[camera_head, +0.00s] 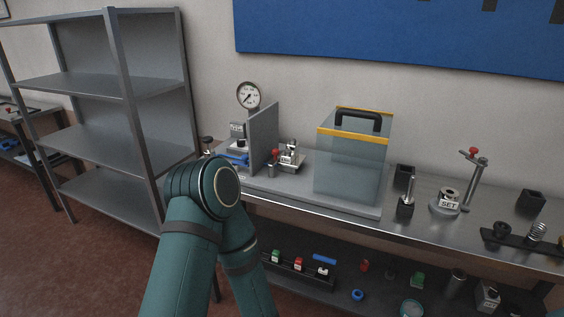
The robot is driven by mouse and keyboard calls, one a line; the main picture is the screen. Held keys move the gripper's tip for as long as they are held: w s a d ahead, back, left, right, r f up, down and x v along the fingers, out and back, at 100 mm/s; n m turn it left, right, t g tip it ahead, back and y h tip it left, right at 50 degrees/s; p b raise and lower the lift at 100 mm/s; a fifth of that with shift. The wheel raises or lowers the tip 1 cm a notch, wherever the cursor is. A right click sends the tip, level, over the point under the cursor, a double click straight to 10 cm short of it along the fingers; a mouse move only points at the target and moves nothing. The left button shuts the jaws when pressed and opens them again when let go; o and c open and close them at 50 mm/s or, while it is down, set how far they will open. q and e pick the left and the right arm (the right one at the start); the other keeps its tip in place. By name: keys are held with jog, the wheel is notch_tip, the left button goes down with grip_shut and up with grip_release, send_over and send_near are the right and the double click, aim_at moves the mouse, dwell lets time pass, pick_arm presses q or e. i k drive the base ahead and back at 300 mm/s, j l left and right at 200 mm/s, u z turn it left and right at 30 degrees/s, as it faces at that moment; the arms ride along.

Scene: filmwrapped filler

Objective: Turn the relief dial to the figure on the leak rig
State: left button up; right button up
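The rig I take for the leak rig has a grey base plate (345,205) on the steel bench. It carries a round pressure gauge (248,96), an upright grey panel (263,138), a small fitting with a red knob (275,153) and a blue lever (236,158). A round silver dial-like piece (447,203) with a "SET" label stands to the right; I cannot tell whether it is the relief dial. The rig's figures are too small to read. My green left arm rises in front of the rig's left end. Neither gripper shows.
A clear tank (350,165) with yellow edges and a black handle stands on the base plate. A post with a red knob (474,152) and black cups (530,202) stand to the right. Grey shelving (125,88) is left. Small parts lie on the lower shelf (335,295).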

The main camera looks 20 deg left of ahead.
aim_at(241, 142)
jog(key=j+u, duration=0.2)
jog(key=u, duration=0.3)
jog(key=j+u, duration=0.2)
jog(key=u, duration=0.3)
jog(key=i+j+z, duration=0.1)
jog(key=z, duration=0.35)
jog(key=i+j+z, duration=0.1)
jog(key=z, duration=0.35)
jog(key=j+z, duration=0.25)
jog(key=z, duration=0.2)
jog(key=j+z, duration=0.25)
jog(key=j, duration=0.2)
jog(key=j+z, duration=0.3)
jog(key=j, duration=0.2)
jog(key=j+z, duration=0.15)
jog(key=j, duration=0.85)
